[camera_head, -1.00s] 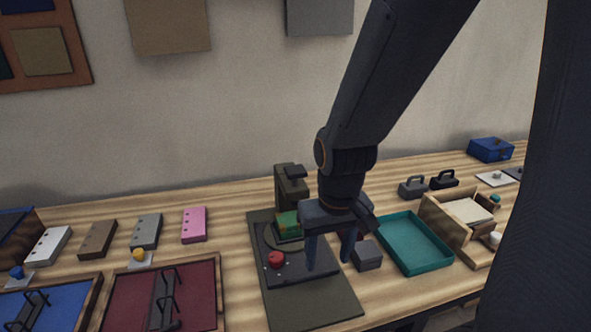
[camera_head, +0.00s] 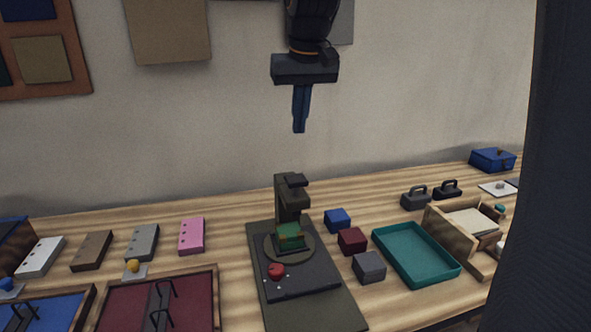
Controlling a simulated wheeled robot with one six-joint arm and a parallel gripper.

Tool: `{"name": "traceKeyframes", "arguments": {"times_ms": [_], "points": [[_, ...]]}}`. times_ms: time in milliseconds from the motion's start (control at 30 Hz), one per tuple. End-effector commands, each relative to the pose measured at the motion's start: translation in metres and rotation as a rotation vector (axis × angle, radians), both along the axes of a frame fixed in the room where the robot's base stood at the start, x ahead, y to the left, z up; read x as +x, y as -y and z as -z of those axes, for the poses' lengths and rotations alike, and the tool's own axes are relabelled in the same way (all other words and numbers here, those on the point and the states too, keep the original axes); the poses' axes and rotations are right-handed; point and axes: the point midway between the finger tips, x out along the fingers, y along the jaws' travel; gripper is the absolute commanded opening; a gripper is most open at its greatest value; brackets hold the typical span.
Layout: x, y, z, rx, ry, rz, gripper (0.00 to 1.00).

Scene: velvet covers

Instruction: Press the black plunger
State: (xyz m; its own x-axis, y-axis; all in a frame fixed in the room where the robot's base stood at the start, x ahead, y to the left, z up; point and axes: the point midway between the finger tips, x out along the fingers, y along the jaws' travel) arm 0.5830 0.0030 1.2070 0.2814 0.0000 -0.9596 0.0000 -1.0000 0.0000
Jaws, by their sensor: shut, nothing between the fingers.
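A dark press stand (camera_head: 286,204) rises at the back of a dark olive base in the middle of the table. Its black plunger (camera_head: 294,180) appears to be the dark piece at the top of the stand, above a green block (camera_head: 290,236) on a round plate. A red knob (camera_head: 276,271) sits on the dark panel in front. My gripper (camera_head: 299,130) hangs high above the stand, pointing down, with its fingers together and nothing between them. It is well apart from the plunger.
Blue (camera_head: 337,220), dark red (camera_head: 352,241) and grey (camera_head: 369,267) blocks stand right of the base. Beyond them are a teal tray (camera_head: 414,254) and a wooden box (camera_head: 459,236). A dark red tray (camera_head: 190,296) lies to the left. The air around my gripper is clear.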

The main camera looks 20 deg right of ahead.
Motion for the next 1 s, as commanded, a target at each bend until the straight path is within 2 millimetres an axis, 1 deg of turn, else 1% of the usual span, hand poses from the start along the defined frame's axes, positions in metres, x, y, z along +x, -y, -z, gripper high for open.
{"name": "traceKeyframes", "arguments": {"times_ms": [100,300,433,500,667,1000], "points": [[0.002,0.0,-0.005,0.0,0.003,0.0,0.0],[0.002,0.0,-0.005,0.0,0.003,0.0,0.0],[0.002,0.0,-0.003,0.0,0.002,0.0,0.0],[0.004,0.0,0.002,0.0,0.001,0.0,0.0],[0.009,0.0,0.023,0.0,-0.002,0.0,0.0],[0.028,0.0,0.087,0.0,-0.003,0.0,0.0]]}}
